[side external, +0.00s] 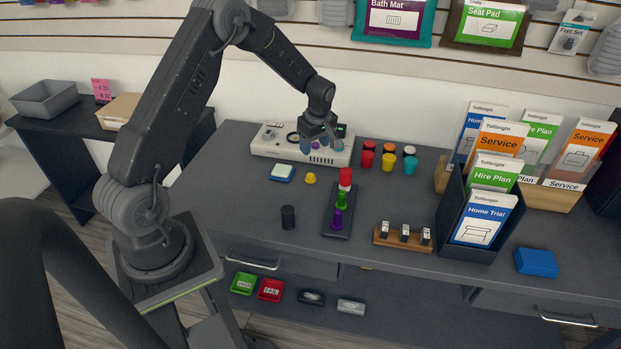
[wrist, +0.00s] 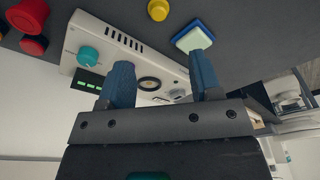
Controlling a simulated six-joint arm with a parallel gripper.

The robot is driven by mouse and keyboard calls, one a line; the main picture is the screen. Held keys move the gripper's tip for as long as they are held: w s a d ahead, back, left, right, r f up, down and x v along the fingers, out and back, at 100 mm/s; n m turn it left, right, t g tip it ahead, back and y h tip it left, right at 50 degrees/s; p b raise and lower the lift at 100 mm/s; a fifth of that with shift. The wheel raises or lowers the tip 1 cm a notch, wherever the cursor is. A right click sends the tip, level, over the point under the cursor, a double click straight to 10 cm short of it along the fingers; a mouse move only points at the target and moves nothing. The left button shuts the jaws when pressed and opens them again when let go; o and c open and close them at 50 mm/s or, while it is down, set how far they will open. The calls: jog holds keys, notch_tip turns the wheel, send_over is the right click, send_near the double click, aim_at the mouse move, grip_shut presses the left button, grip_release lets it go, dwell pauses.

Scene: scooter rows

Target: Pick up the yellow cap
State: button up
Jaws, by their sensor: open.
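A small domed yellow cap (side external: 310,178) sits on the grey counter in front of the white device, right of a white and blue pad. The cap (wrist: 158,10) also shows at the top edge of the wrist view, beyond the fingertips. A second yellow piece (side external: 388,162), a short cylinder, stands farther right among coloured cylinders. My gripper (side external: 322,143) is over the white device, behind the domed cap. In the wrist view my gripper (wrist: 163,70) has its two blue fingers spread apart, with nothing between them.
The white device (side external: 275,150) with knobs lies under my gripper. The white and blue pad (side external: 281,172) is close left of the cap. A dark tray (side external: 329,222) with stacked red, green and purple pieces, and a black cylinder (side external: 288,217), stand nearer the front.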

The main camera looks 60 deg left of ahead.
aim_at(310, 175)
jog(key=f, duration=0.4)
jog(key=a+f, duration=0.1)
jog(key=f, duration=0.3)
jog(key=a+f, duration=0.1)
jog(key=f, duration=0.4)
jog(key=shift+c, duration=0.2)
jog(key=c, duration=1)
